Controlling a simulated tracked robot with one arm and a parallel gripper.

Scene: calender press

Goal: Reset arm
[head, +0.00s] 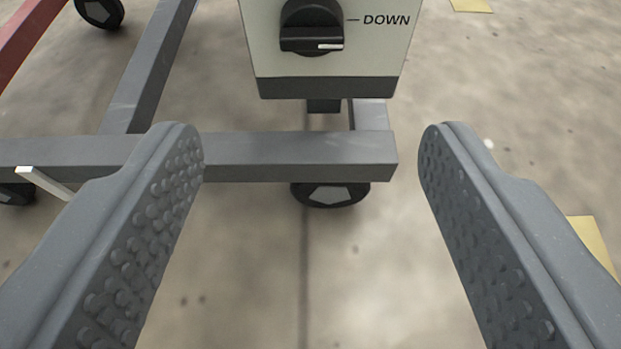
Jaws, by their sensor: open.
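My gripper (311,150) is open and empty. Its two grey fingers with studded inner pads reach up from the lower left and lower right, wide apart. Ahead, at the top middle, is a beige control box (366,62) with a dark underside. A black rotary knob (312,28) sits on it, with a white mark at its right side near the label "DOWN". The knob lies beyond the fingertips, and neither finger appears to touch it. The top of the box is cut off by the frame.
A grey metal frame bar (300,156) crosses below the box, and another bar (150,70) runs back from it. A black caster (332,193) stands under the bar. A red beam (35,32) is at upper left. Concrete floor with yellow marks (597,245) lies open at right.

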